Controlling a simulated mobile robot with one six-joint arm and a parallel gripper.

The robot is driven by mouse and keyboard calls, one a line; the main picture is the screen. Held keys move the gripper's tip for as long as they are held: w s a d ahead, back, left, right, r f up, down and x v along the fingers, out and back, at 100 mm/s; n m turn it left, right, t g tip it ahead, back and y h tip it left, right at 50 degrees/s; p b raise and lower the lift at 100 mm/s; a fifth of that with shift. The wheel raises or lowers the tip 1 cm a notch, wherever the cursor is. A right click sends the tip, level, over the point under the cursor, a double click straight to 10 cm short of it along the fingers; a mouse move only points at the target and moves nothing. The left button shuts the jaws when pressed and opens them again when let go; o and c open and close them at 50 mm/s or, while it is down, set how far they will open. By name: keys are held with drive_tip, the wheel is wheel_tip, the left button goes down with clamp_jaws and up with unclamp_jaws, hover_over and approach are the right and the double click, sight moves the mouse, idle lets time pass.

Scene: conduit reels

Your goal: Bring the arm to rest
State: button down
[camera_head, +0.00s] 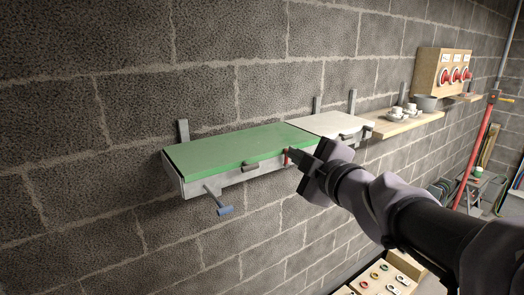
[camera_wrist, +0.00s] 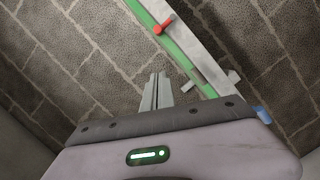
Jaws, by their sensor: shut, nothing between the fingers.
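My arm reaches in from the lower right in the head view. My gripper (camera_head: 296,157) is in front of the shelf unit's front edge, its fingers together and empty. In the wrist view the two shut fingers (camera_wrist: 157,78) point up toward the block wall. Just past the fingertips in the head view is a small red handle (camera_head: 286,156), also seen in the wrist view (camera_wrist: 163,26). I cannot tell whether the fingers touch it, though the wrist view shows them apart.
A green-topped wall shelf (camera_head: 225,148) has a blue-ended lever (camera_head: 223,210). A white-topped section (camera_head: 332,122) adjoins it. Beyond are a wooden shelf (camera_head: 385,130) with cups and a box with red knobs (camera_head: 445,68). A red pole (camera_head: 474,150) stands right; a panel of rings (camera_head: 382,278) lies below.

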drive_tip(key=s+d+f+m+g+h+b, duration=0.1)
drive_tip(key=s+d+f+m+h+b, duration=0.1)
drive_tip(key=s+f+m+b, duration=0.6)
drive_tip(key=s+d+f+m+g+h+b, duration=0.1)
drive_tip(key=d+f+m+g+h+b, duration=0.15)
drive_tip(key=f+b, duration=0.65)
drive_tip(key=s+d+f+m+g+h+b, duration=0.1)
drive_tip(key=s+d+f+m+h+b, duration=0.25)
drive_tip(key=f, duration=0.85)
drive_tip(key=s+a+f+m+g+y+b, duration=0.2)
drive_tip(key=s+a+f+m+b, duration=0.1)
drive_tip(key=s+f, duration=0.5)
drive_tip(key=s+a+f+m+g+y+b, duration=0.3)
drive_tip(key=s+a+f+b, duration=0.3)
drive_tip(key=f, duration=0.6)
drive_tip(key=shift+s+a+b, duration=0.3)
drive_tip(key=shift+s+b, duration=0.35)
drive_tip(key=shift+s, duration=0.4)
drive_tip(key=shift+f+g, duration=0.1)
drive_tip(key=shift+g, duration=0.15)
